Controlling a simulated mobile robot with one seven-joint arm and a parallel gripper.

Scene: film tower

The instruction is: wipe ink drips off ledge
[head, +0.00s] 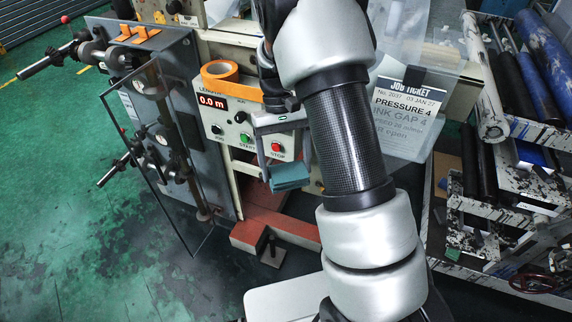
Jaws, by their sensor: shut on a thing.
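My gripper (284,162) hangs in front of the control box near the middle of the head view, pointing down. It is shut on a teal pad (290,177), which shows below the fingers. I cannot make out clear ink drips on the ledge.
A control box (214,122) carries a red "0.0 m" display, buttons and an orange tape roll (220,75). A clear hinged panel (160,190) stands at left. A job ticket (402,100) hangs right of my arm. Racks of rollers (485,95) stand at right. Green floor (70,190) is open at left.

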